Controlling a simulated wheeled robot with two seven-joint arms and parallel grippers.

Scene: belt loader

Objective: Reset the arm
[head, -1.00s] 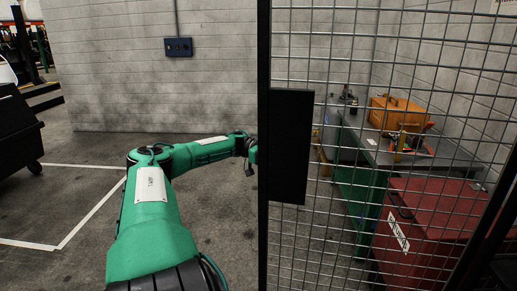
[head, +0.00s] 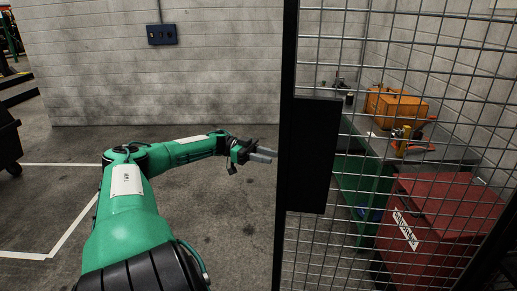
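My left arm (head: 130,215), green with black joints, comes in from the lower left and reaches out to the right. Its gripper (head: 268,155) shows grey fingers pointing right, just left of the black post of the mesh fence. Nothing shows held in it, but the gap between the fingers is too small to tell. My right arm and gripper are not in view.
A wire mesh fence (head: 287,70) with a black plate (head: 314,155) stands close at right. Behind it are a red cabinet (head: 450,205) and a workbench with an orange toolbox (head: 398,106). Grey floor with white lines (head: 72,235) is open at left.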

